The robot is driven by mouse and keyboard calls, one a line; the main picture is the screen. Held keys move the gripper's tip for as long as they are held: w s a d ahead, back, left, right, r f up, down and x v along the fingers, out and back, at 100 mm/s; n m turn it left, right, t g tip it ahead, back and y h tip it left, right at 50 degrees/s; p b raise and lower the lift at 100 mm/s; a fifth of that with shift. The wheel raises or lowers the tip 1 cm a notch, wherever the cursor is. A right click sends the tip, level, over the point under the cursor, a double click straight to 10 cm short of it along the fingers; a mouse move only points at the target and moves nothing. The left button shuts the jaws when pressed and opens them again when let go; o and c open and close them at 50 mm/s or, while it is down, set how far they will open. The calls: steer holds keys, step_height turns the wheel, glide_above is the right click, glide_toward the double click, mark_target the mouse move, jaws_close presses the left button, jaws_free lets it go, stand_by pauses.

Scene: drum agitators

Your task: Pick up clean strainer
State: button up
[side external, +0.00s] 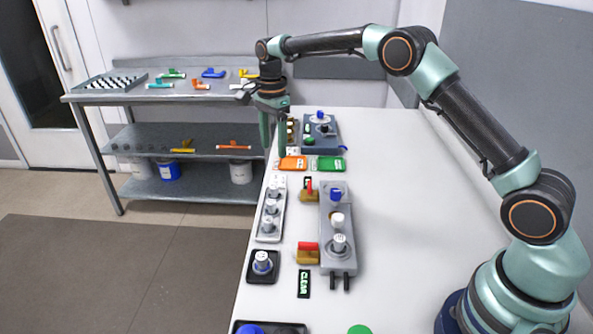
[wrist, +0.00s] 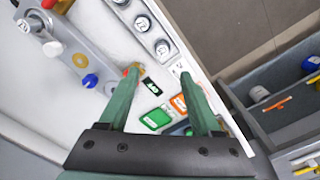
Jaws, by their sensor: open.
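No label I can read marks one part as the clean strainer. Small silver capped cylinders, possibly strainers, stand in a pale tray (side external: 259,232) along the table's left edge; they also show at the top of the wrist view (wrist: 142,24). My gripper (side external: 274,152) is open and empty, fingers pointing down, over the table's left edge beside an orange card (side external: 293,163). In the wrist view its fingertips (wrist: 160,75) are wide apart with nothing between them.
A green card (side external: 331,164) and a blue-grey unit (side external: 322,136) lie farther back. The table's right side is clear.

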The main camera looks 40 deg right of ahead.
mark_target(274, 186)
steer(key=f, duration=1.2)
steer(key=shift+w+f, duration=0.3)
steer(key=shift+c, duration=0.3)
jaws_close()
